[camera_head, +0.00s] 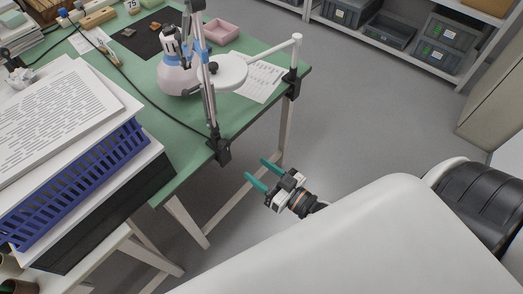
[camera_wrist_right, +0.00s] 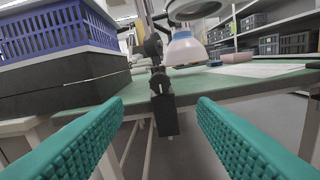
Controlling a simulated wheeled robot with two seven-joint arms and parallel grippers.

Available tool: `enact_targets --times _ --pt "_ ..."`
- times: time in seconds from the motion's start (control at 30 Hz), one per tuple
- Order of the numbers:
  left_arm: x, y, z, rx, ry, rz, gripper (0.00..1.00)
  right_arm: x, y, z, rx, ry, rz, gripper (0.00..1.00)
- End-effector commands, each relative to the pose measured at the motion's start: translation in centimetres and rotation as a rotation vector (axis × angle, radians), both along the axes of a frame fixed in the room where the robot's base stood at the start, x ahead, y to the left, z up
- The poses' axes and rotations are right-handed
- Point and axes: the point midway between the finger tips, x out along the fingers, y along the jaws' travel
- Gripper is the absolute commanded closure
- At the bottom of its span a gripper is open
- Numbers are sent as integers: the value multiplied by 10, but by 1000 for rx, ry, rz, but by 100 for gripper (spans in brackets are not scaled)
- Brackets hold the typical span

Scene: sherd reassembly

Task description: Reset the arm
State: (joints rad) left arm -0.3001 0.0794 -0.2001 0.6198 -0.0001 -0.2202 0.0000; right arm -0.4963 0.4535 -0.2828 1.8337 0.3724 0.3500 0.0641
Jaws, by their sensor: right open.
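My right gripper (camera_head: 264,174) is open and empty, out over the floor in front of the green table's edge in the head view. Its teal ridged fingers stand wide apart in the right wrist view (camera_wrist_right: 160,125), with nothing between them. Beyond them is the black clamp of a post on the table edge. The green table (camera_head: 190,165) holds a black mat (camera_head: 140,40) with small pieces, one a brown sherd (camera_head: 128,32). A lamp and stand partly cover the mat. My left gripper is not in either view.
A clamped lamp (camera_head: 178,78) and post clamp (camera_head: 223,150) stand at the table edge. A blue basket (camera_head: 75,185) with papers is at the left. A pink tray (camera_head: 222,30) and printed sheet (camera_head: 262,82) lie on the table. Shelves with grey crates (camera_head: 440,45) stand behind open floor.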

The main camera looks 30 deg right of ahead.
Motion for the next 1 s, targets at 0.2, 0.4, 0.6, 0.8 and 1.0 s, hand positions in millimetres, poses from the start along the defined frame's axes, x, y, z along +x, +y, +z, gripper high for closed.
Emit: enact_targets --times 0.2,0.4,0.6,0.8,1.0 --pt "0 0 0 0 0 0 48 0 0 0 0 1 0 48" --pt "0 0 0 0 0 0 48 0 -3 -12 -17 27 -8 48" --pt "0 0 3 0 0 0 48 -12 -24 -113 -149 251 -61 48" --pt "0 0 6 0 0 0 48 -75 -49 -251 -319 626 -100 48" --pt "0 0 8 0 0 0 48 -182 -53 -354 -454 1016 -76 48"
